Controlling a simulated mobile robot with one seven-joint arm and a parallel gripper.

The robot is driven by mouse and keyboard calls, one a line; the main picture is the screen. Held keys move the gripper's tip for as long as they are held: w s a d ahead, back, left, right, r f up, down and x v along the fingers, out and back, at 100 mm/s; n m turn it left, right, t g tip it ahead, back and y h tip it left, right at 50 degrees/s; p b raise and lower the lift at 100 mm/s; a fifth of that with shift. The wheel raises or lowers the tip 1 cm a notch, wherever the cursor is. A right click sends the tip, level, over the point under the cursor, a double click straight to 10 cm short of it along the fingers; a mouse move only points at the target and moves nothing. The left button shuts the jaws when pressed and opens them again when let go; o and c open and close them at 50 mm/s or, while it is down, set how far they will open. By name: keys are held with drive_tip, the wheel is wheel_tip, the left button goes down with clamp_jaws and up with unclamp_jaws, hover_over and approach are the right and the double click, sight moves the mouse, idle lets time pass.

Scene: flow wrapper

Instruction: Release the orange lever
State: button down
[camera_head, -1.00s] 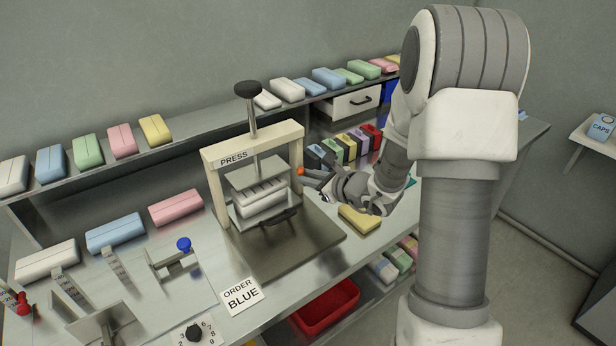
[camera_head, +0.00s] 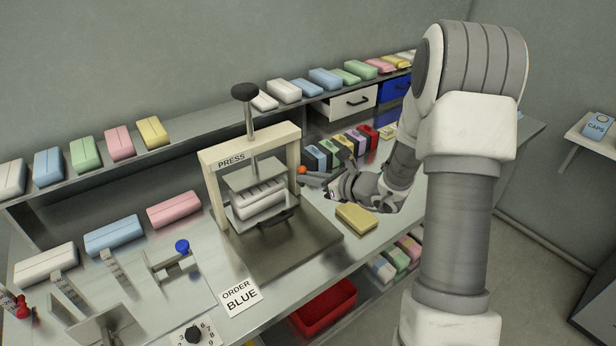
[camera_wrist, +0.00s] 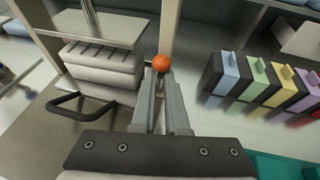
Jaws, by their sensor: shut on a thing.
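The orange lever shows as a small round orange knob (camera_head: 302,170) at the right post of the press (camera_head: 208,172). In the wrist view the orange knob (camera_wrist: 161,63) sits at the tips of my gripper (camera_wrist: 160,78). My gripper (camera_head: 306,177) is shut on the knob, its two fingers close together just below it. The rest of the lever is hidden by the fingers and post. A white block lies in the press under the raised-handled plate, and a dark handle (camera_wrist: 72,104) sticks out in front of it.
Several coloured dispensers (camera_wrist: 258,78) stand right of the gripper, close to it. A yellow block (camera_head: 356,217) lies on the bench below my forearm. A card (camera_head: 240,296) reads "ORDER BLUE". A red bin (camera_head: 325,306) is below the bench edge.

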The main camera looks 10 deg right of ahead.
drive_tip(key=shift+w+r, duration=0.2)
drive_tip(key=shift+r, duration=0.25)
drive_tip(key=c, duration=0.9)
unclamp_jaws()
drive_tip(key=shift+f, duration=0.15)
drive_tip(key=shift+s, duration=0.1)
drive_tip(key=p+v, duration=0.2)
drive_tip(key=v, duration=1.5)
drive_tip(key=shift+s+d+f, duration=0.1)
drive_tip(key=shift+s+d, duration=0.05)
drive_tip(key=shift+s, duration=0.05)
